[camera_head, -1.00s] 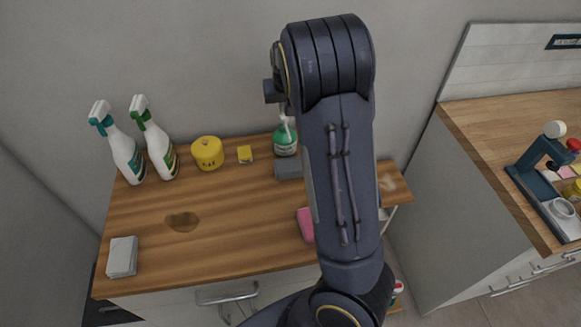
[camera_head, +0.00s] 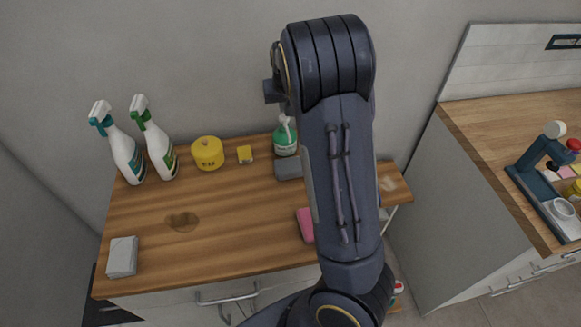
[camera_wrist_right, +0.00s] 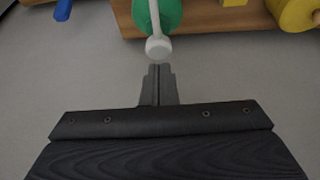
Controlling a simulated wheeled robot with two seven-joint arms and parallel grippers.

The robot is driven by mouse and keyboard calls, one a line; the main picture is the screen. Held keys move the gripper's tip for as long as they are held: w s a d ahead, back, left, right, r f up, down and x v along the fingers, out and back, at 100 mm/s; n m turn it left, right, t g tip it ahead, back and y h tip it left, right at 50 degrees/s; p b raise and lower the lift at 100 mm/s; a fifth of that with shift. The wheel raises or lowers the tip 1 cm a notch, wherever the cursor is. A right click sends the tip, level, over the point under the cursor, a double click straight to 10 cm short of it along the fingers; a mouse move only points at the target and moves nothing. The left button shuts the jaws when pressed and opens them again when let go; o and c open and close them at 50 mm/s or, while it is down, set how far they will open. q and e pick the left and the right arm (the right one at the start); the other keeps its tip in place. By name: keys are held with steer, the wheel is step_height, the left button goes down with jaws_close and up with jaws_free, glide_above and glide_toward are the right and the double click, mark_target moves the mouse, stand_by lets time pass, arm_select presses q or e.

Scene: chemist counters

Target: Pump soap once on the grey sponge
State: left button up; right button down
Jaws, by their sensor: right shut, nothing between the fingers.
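The green soap bottle (camera_head: 285,142) with a white pump head stands upright at the back of the wooden counter, its right side close to my right arm. The grey sponge (camera_head: 288,169) lies just in front of the bottle, partly hidden by my arm. In the right wrist view the white pump head (camera_wrist_right: 158,47) and green bottle (camera_wrist_right: 160,14) are just beyond the fingertips. My right gripper (camera_wrist_right: 160,72) is shut and empty, its tips close to the pump head; I cannot tell if they touch. In the head view my arm mostly hides it. My left gripper is not in view.
Two spray bottles (camera_head: 160,146), a yellow tub (camera_head: 208,154) and a yellow block (camera_head: 245,154) stand along the back. A pink sponge (camera_head: 305,225) lies beside my arm. A pale stack (camera_head: 122,257) is at front left. The middle left is clear apart from a brown stain (camera_head: 182,222).

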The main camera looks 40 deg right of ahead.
steer(key=shift+f, duration=0.15)
stand_by(0.3)
steer(key=shift+s+f+b, duration=0.1)
steer(key=shift+f+b, duration=1.05)
steer(key=shift+f, duration=0.2)
steer(key=shift+r, duration=0.15)
steer(key=shift+r+p, duration=1.2)
steer(key=shift+r, duration=0.05)
step_height(320, 180, up, 6)
steer(key=p, duration=0.5)
